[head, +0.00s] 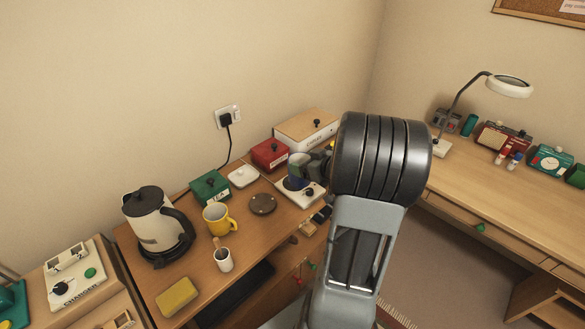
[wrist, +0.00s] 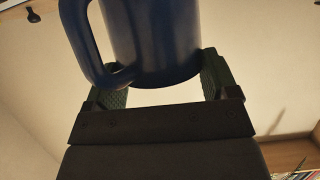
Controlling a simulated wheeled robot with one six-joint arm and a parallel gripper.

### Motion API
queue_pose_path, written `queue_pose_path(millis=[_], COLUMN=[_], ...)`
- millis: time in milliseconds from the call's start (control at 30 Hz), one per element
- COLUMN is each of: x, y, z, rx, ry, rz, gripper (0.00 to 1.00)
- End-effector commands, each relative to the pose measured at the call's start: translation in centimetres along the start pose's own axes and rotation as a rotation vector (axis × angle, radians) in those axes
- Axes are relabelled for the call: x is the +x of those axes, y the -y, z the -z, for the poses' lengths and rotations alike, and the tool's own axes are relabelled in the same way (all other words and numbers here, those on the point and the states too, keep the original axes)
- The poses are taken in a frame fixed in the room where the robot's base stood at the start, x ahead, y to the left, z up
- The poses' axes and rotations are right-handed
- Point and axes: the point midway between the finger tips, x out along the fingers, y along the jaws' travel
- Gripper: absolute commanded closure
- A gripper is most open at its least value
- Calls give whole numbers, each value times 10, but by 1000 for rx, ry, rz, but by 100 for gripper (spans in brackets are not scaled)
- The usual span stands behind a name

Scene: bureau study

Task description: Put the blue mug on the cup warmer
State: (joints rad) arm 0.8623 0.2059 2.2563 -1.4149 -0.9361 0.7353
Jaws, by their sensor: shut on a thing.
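The blue mug (wrist: 155,40) fills the upper middle of the wrist view, its handle to the left and its top out of frame. My gripper (wrist: 160,85) is shut on it, a green pad on each side. In the head view, my gripper (head: 308,162) holds the mug at the right end of the wooden desk, over a white box (head: 313,193) with a dark round plate and a knob, which looks like the cup warmer. My arm and gripper partly hide the mug and box there. I cannot tell whether the mug touches the plate.
Left of the white box are a dark round disc (head: 262,204), a yellow mug (head: 217,220), a white cup (head: 223,260) and a kettle (head: 152,222). A red box (head: 270,154) and a cream-fronted box (head: 305,135) stand behind it. A green box (head: 210,187) is near the wall.

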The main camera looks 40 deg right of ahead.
Motion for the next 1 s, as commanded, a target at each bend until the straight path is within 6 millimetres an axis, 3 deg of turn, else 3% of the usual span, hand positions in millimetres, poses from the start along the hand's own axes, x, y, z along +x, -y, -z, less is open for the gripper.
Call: queue_pose_path(millis=[233,400,767,1000], x=[60,90,115,129], y=[-37,-50,-62,-64], z=[-7,-27,-42,-66], rx=[1,3,-1,2], ry=[1,0,-2,1], rz=[1,1,0,2], gripper=[70,70,70,70])
